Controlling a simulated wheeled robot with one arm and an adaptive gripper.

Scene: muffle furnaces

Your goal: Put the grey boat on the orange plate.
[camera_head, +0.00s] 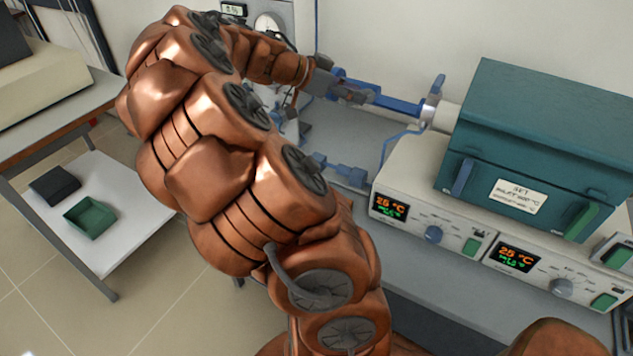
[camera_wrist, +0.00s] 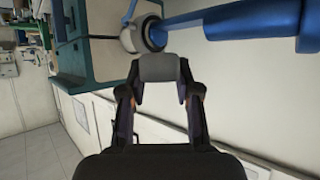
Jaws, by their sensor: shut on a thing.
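My gripper (camera_wrist: 160,72) points away from the wrist camera, and its fingers are closed on a small grey piece (camera_wrist: 160,67) that looks like the grey boat. The piece lies across the fingertips, clear of other surfaces as far as I can tell. In the head view my arm reaches to the upper middle. The gripper there is small and hard to separate from the blue parts around it, and the boat cannot be made out. I see no orange plate in either view.
A teal furnace (camera_head: 545,140) stands on white control units (camera_head: 430,215) at the right. A blue bar (camera_head: 395,103) with a round grey end lies near my gripper. A low white shelf (camera_head: 130,245) at the left holds a green tray (camera_head: 90,217) and a dark tray (camera_head: 55,186).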

